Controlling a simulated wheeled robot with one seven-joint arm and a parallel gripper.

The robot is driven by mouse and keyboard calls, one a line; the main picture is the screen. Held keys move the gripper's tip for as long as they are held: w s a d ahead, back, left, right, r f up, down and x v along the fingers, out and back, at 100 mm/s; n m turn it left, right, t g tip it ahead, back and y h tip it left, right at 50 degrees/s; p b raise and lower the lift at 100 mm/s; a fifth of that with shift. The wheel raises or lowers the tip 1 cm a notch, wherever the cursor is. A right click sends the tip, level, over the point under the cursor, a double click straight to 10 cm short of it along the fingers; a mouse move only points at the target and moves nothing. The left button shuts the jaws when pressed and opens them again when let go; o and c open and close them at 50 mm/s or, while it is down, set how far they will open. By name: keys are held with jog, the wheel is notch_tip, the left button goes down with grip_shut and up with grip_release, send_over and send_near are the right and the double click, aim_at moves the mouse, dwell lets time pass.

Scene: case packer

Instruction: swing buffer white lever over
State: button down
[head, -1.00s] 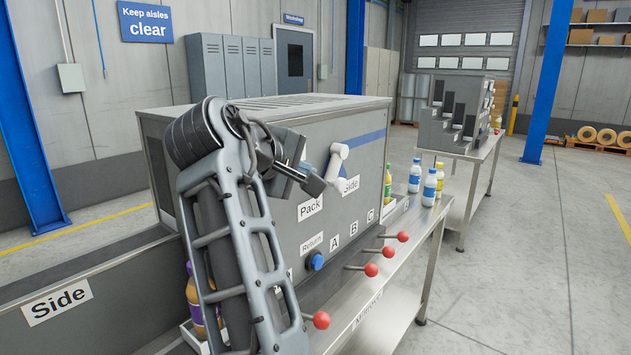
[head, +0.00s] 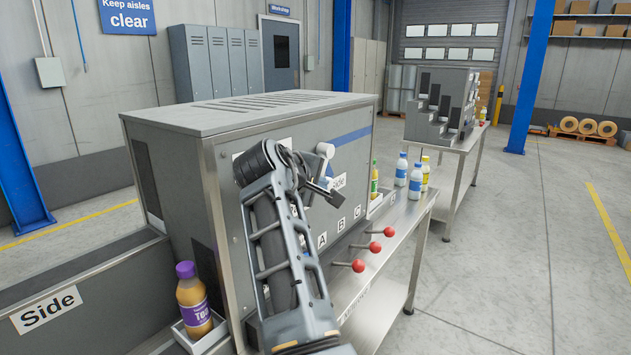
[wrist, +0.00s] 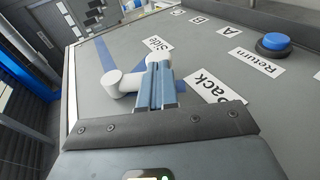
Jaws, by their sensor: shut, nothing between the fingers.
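The white lever (head: 325,151) is on the front panel of the grey case packer, by a blue stripe and the "Side" label (head: 339,181). In the wrist view the white lever (wrist: 122,82) has a round end at left and an arm running right to a white knob behind my fingers. My gripper (wrist: 161,68) is shut and empty, its fingertips at the knob; I cannot tell if they touch it. In the head view my gripper (head: 331,190) is just below the lever.
A blue button (wrist: 273,45) by "Return" sits on the same panel. Red-knobbed levers (head: 375,247) stick out below. A tea bottle (head: 194,301) stands at the near left, and white-blue bottles (head: 415,181) stand on the steel bench. The floor at right is clear.

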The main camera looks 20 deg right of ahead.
jog(key=shift+f, duration=0.1)
jog(key=w+d+f+n+t+h+b, duration=0.1)
jog(key=w+d+f+t+h+b, duration=0.3)
jog(key=b, duration=2.1)
jog(key=shift+w+d+f+n+t+h, duration=0.35)
jog(key=shift+d+t+h, duration=0.85)
jog(key=shift+t+h, duration=0.6)
jog(key=shift+d+r, duration=0.1)
jog(key=shift+r, duration=0.05)
